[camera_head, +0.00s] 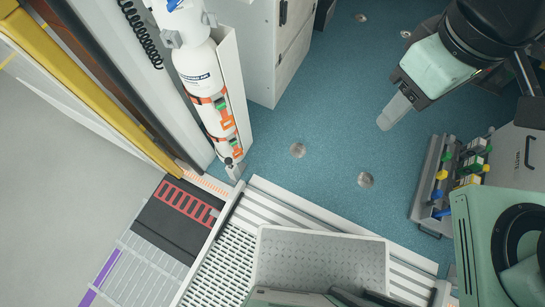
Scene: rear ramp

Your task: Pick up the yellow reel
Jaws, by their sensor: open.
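I cannot make out a yellow reel for certain in the head view. A grey rack (425,188) at the right holds several small yellow, green, white and blue pieces. One small yellow piece (441,175) shows on it, too small to tell whether it is a reel. My gripper (396,110) is at the upper right, above the blue floor and up and left of the rack in the picture. A pale grey finger shows, and the jaws are open with nothing seen in them.
A white gas cylinder (202,70) with orange straps stands in a holder at the upper left. A white cabinet (262,45) is beside it. A grey perforated tray (320,243) lies at the bottom near the ramp (150,262). The blue floor (330,120) is clear in the middle.

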